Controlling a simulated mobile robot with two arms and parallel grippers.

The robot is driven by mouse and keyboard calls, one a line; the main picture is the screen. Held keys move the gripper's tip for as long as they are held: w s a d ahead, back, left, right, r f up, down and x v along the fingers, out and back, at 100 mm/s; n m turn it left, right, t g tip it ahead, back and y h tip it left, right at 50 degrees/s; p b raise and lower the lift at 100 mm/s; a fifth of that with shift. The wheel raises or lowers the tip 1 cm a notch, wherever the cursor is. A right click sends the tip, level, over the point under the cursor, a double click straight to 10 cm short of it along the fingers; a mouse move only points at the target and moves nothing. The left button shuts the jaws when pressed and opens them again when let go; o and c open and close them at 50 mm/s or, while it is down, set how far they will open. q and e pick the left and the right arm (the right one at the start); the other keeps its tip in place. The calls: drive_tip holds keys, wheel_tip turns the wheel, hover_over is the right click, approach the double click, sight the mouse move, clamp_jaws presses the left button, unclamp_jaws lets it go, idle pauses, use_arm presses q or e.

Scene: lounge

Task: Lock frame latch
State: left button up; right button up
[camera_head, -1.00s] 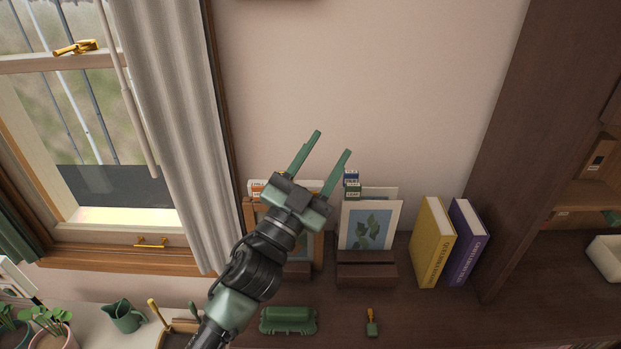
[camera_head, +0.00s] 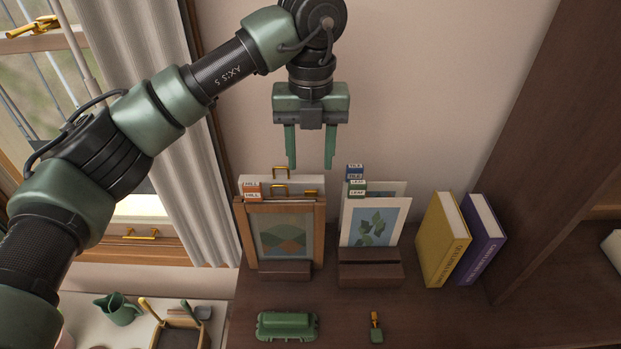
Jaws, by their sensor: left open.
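A wooden picture frame (camera_head: 319,240) with a mountain-shaped print stands upright in a dark stand at the middle left. My left gripper (camera_head: 310,165) points down, open and empty, above and slightly behind the frame's top edge in the picture. Its fingers appear apart from the latch bar, though the depth gap is hard to judge. My right gripper is out of view.
A leaf print (camera_head: 372,224) in a dark stand (camera_head: 368,270) is close on the right, with labelled tabs behind. Yellow (camera_head: 441,242) and purple books (camera_head: 482,240) stand further right. A green case (camera_head: 287,326) and small brush-like item (camera_head: 376,328) lie in front. A curtain (camera_head: 160,140) hangs left.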

sight(311, 192)
use_arm(q)
wheel_tip(311, 192, down, 7)
drive_tip(key=shift+s+d+f+p, duration=0.1)
drive_tip(key=shift+p, duration=0.8)
clamp_jaws()
